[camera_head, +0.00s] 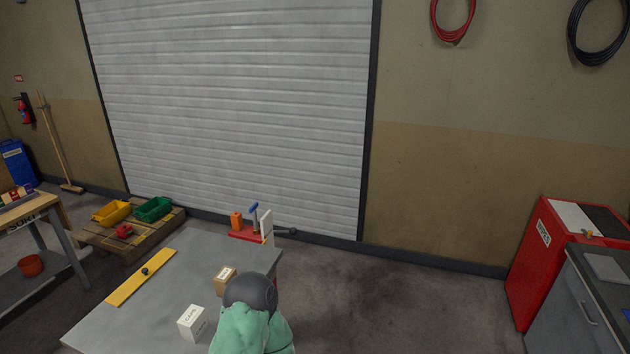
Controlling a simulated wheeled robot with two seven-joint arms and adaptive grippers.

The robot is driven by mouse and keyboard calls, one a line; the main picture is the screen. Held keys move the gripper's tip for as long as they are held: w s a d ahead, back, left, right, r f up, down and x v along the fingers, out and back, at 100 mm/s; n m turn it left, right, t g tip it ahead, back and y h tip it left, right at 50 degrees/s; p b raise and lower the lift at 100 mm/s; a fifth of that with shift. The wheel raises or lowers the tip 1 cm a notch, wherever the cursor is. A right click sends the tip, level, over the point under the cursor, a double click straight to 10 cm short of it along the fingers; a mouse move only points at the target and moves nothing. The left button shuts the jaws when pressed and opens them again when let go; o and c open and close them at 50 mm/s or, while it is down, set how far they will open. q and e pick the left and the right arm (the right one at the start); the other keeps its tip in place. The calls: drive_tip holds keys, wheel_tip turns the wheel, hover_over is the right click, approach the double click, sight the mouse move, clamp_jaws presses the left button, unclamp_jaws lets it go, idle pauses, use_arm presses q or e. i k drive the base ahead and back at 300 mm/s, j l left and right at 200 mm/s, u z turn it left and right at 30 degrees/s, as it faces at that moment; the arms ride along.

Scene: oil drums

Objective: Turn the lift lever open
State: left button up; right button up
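A fixture with a red base (243,233) stands at the far right corner of the grey table (190,262). A blue-topped handle (254,208) rises upright from it, beside an orange block (236,221) and a white upright plate (266,224). A dark rod with a rounded end (287,231) sticks out to the right of the plate. A yellow bar with a black knob (140,281) lies flat at the table's left side. I cannot tell for sure which of these is the lift lever. Neither of my grippers shows.
A brown box (226,279) and a white labelled box (191,323) stand on the table. A dark-topped, pale green shape (250,325) hides its near right part. A pallet with yellow (111,212) and green (153,209) bins lies behind. Floor to the right is clear up to a red cabinet (548,262).

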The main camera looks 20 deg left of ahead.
sight(256, 230)
drive_tip(key=i, duration=1.95)
drive_tip(key=i+u, duration=0.35)
drive_tip(key=i+l+u, duration=0.2)
drive_tip(key=u, duration=0.15)
drive_tip(key=i+l+u, duration=0.35)
drive_tip(key=i+j, duration=0.1)
